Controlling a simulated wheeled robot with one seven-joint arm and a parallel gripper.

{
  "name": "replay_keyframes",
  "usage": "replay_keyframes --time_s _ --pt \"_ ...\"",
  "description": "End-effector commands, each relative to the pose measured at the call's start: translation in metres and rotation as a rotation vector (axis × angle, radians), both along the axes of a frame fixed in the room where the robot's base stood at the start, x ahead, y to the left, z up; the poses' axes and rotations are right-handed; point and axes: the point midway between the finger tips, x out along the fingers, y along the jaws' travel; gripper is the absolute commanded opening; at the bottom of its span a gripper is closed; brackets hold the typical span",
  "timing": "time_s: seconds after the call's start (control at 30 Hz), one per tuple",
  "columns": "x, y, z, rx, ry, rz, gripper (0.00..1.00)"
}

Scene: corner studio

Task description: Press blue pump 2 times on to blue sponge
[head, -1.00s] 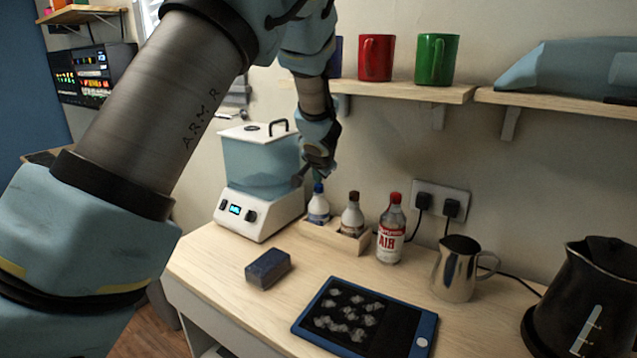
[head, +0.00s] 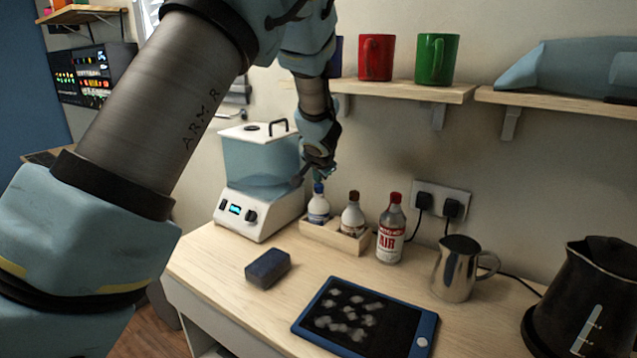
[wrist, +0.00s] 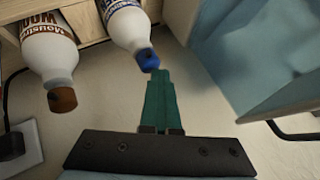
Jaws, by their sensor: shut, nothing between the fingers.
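The blue pump (head: 318,188) tops a white bottle (head: 318,208) standing in a low wooden rack in the head view. In the wrist view the blue cap (wrist: 147,60) is at the tip of my gripper (wrist: 162,78), whose green fingers are together with nothing between them. The tips are right at the cap; I cannot tell whether they touch it. In the head view my gripper (head: 320,178) is just above the blue pump. The blue sponge (head: 268,268) is a dark block lying on the table, in front of the rack and apart from the bottle.
A brown-capped bottle (head: 352,214) shares the wooden rack (head: 330,238). A red-capped bottle (head: 390,232) stands to its right. A clear-walled appliance (head: 258,185) is close on the left. A blue-edged tray (head: 400,325), metal jug (head: 456,270) and black kettle (head: 583,300) stand rightward.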

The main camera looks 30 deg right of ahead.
Motion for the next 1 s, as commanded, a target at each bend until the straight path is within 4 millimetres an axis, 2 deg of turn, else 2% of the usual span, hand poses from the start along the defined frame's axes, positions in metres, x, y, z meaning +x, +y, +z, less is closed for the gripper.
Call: replay_keyframes --time_s 0.23,1.0 --pt "-0.0008 0.0005 -0.0106 0.002 0.004 -0.001 0.00" --pt "-0.0020 0.0009 -0.0051 0.004 0.006 -0.001 0.00"
